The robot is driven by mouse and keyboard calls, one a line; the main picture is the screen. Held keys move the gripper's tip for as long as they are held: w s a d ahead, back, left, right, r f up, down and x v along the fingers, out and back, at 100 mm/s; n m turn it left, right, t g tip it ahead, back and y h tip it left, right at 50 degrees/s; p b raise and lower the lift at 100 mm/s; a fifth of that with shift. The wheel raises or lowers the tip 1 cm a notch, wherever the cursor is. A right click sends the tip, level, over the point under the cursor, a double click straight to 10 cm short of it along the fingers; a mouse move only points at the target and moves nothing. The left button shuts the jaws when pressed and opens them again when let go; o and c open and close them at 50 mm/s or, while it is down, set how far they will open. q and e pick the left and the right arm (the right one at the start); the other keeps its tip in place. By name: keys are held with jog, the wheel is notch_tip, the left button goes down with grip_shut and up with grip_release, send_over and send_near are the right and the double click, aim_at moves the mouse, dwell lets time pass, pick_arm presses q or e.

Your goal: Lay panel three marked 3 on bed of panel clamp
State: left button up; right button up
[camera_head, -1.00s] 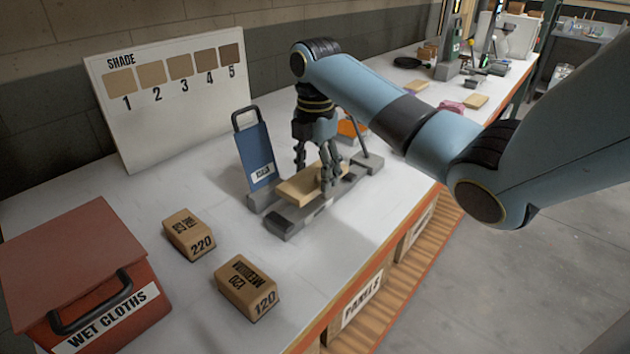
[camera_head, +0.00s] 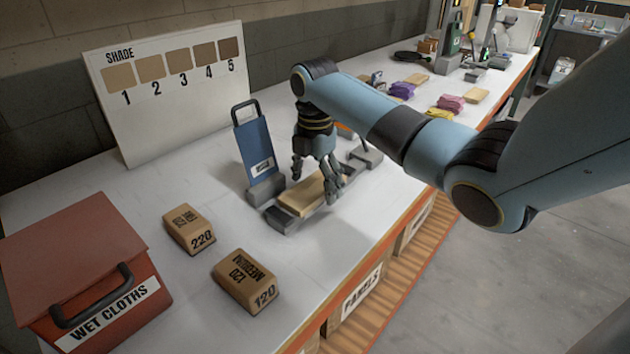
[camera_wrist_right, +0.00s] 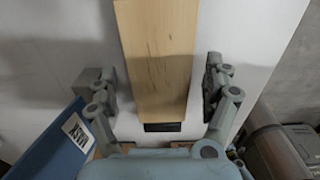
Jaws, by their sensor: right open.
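A plain pale wooden panel (camera_head: 301,196) lies flat on the grey bed of the panel clamp (camera_head: 281,222); no number on it can be read. The panel also shows in the right wrist view (camera_wrist_right: 158,60), with bare wood facing up. The clamp's blue hinged plate (camera_head: 254,147) with a black handle stands up at the bed's left side. My right gripper (camera_head: 316,186) is over the panel, its fingers spread. In the right wrist view, one finger is on each side of the panel, with gaps between. My left gripper is not in view.
Two sanding blocks, marked 220 (camera_head: 189,230) and 120 (camera_head: 245,281), lie in front of the clamp. A red wet cloths box (camera_head: 80,262) stands at the near left, and a shade board (camera_head: 165,100) leans behind. Coloured cloths (camera_head: 402,90) lie farther along the bench.

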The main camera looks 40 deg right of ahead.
aim_at(315, 185)
notch_tip(315, 185, up, 12)
dwell(0.6)
jog(key=shift+r, duration=0.1)
